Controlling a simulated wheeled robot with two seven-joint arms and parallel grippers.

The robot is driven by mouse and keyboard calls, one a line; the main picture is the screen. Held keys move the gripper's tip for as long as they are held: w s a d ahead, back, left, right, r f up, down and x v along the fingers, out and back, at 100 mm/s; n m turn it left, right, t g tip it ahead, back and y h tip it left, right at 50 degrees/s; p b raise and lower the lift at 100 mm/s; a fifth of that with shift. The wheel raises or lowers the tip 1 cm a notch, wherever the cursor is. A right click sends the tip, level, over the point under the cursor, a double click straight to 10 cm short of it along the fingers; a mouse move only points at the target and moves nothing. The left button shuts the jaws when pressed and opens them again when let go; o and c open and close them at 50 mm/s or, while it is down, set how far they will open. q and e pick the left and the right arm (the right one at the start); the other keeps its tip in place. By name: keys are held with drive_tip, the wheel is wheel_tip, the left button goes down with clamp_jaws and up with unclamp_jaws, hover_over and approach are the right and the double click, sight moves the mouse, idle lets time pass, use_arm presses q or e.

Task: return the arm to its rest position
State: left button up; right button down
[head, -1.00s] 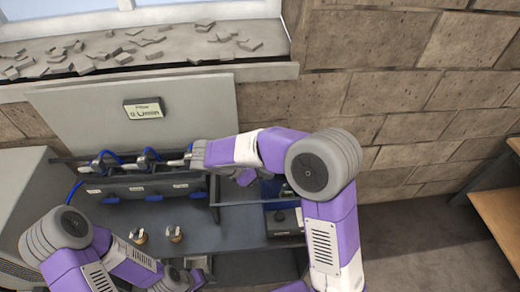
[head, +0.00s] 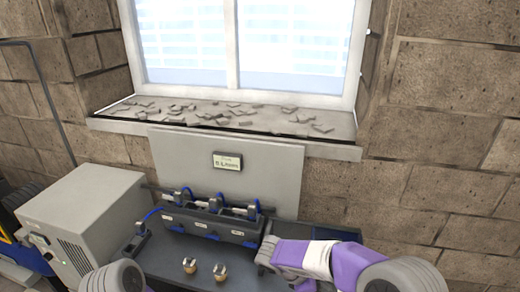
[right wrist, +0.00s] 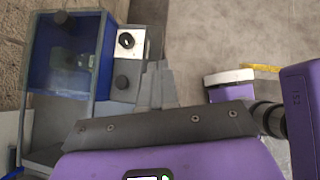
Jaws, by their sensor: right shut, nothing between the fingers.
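My right arm comes in from the lower right of the head view. Its gripper (head: 264,256) is over the bench, just right of and in front of the valve rack (head: 210,222). In the right wrist view the right gripper's fingers (right wrist: 156,80) are together with nothing between them. Of my left arm only a rounded grey joint shows at the bottom left of the head view; the left gripper is out of the picture.
The dark bench (head: 165,258) carries two small brass fittings (head: 189,265) (head: 220,272). A grey cabinet (head: 85,215) stands left. Behind is a panel with a display (head: 227,161). The right wrist view shows a blue-walled box (right wrist: 70,55) beside the fingers.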

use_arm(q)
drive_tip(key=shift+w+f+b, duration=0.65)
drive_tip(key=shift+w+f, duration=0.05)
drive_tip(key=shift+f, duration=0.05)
use_arm(e)
drive_tip(key=s+a+f+m+y, duration=0.2)
drive_tip(key=s+f+m+y, duration=0.2)
drive_tip(key=f+m, duration=0.3)
drive_tip(key=s+a+f+m+y, duration=0.2)
drive_tip(key=s+f+m+y, duration=0.2)
drive_tip(key=f+m, duration=0.3)
drive_tip(key=s+a+f+m+y, duration=0.3)
drive_tip(key=s+f+m, duration=0.3)
drive_tip(key=f, duration=0.9)
drive_tip(key=shift+f+m+t+y, duration=0.3)
drive_tip(key=shift+f+m+y, duration=0.1)
drive_tip(key=shift+y, duration=0.5)
drive_tip(key=c, duration=1.8)
unclamp_jaws()
drive_tip(key=shift+a, duration=0.15)
drive_tip(key=shift+c, duration=0.2)
